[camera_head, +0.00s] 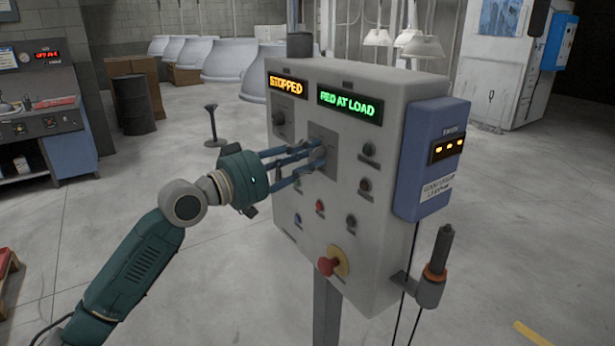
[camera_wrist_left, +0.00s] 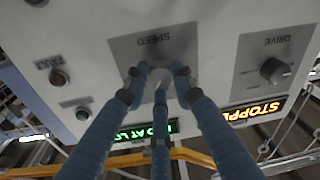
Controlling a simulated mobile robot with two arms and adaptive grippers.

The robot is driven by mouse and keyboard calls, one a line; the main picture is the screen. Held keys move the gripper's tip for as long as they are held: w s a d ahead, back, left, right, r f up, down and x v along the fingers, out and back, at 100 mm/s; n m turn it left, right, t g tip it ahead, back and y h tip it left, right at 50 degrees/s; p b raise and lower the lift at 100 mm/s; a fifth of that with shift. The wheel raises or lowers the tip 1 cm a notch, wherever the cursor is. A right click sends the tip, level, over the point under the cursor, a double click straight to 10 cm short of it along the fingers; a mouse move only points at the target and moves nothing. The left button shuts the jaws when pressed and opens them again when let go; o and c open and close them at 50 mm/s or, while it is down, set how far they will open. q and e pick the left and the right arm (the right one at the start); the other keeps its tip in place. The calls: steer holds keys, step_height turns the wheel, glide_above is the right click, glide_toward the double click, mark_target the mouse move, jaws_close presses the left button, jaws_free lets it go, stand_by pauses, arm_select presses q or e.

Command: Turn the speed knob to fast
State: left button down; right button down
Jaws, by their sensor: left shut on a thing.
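The speed knob (camera_wrist_left: 159,74) is on a dark plate marked SPEED (camera_wrist_left: 155,46), upside down in the left wrist view. The same plate (camera_head: 324,133) is on the front of the grey control box (camera_head: 378,110) in the head view. My left gripper (camera_head: 317,153) reaches the plate from the left, its fingers pointing at the panel. In the left wrist view the gripper (camera_wrist_left: 160,76) is shut on the speed knob with its fingers around it. The fingers hide most of the knob, so I cannot tell where it points. My right gripper is not in view.
The drive knob (camera_head: 279,118) is left of the speed plate. A STOPPED display (camera_head: 290,90) and a green display (camera_head: 349,107) are above. Small buttons and a red emergency button (camera_head: 327,266) are lower. A blue box (camera_head: 430,160) and a holstered handle (camera_head: 436,265) are on the right.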

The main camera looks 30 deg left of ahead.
arm_select(q)
steer(key=m+b, duration=0.4)
steer(key=b, duration=0.1)
steer(key=shift+a+r, duration=0.15)
steer(key=shift+a, duration=0.05)
steer(key=shift+r+m+h+b, duration=0.15)
steer(key=shift+m+h+b, duration=0.15)
steer(key=shift+m+b, duration=0.3)
steer(key=shift+r, duration=0.1)
steer(key=c, duration=1.5)
jaws_free()
steer(key=shift+o, duration=0.3)
steer(key=shift+d, duration=0.1)
steer(key=shift+f, duration=0.2)
